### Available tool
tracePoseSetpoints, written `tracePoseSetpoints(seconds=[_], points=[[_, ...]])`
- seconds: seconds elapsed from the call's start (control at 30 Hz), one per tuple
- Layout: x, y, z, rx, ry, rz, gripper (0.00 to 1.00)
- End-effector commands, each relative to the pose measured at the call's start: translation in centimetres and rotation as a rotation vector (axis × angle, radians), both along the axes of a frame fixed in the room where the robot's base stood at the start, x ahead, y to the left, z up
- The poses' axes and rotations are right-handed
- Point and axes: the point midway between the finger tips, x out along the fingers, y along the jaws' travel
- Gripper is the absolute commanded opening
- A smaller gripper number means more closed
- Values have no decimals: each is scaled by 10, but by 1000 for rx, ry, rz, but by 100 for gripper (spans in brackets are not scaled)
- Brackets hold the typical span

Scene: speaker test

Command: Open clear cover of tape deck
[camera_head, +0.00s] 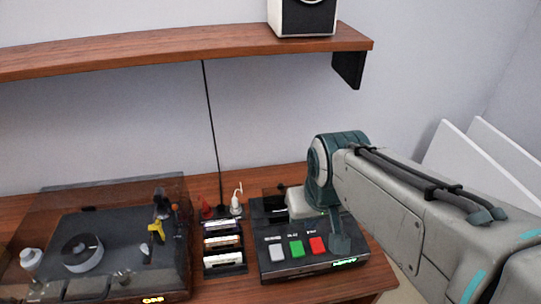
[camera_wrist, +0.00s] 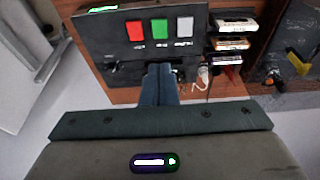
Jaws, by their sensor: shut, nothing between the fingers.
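The tape deck (camera_head: 290,265) is a dark box on the desk, with white, green and red buttons on its top and a lit green display at its front. The wrist view shows the deck (camera_wrist: 100,35) upside down. My gripper (camera_wrist: 158,67) is shut and empty, its teal fingertips close behind the button row in that view. I cannot tell whether they touch the deck. In the head view my arm hides the deck's rear right part and most of my gripper. The clear cover cannot be made out clearly, so I cannot tell its state.
A turntable (camera_head: 110,240) under a clear lid stands at the left. A rack of cassettes (camera_head: 222,242) sits between it and the deck, with a white plug (camera_head: 236,207) behind. A wooden shelf (camera_head: 150,47) with a white speaker (camera_head: 302,17) hangs above. White panels lean at the right.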

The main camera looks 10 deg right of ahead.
Motion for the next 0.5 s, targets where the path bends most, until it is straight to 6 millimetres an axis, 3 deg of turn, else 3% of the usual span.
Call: tracePoseSetpoints(seconds=[0.27,0.5], points=[[73,1,8,1,38,-3,0],[146,3,-3,1,71,-6,0]])
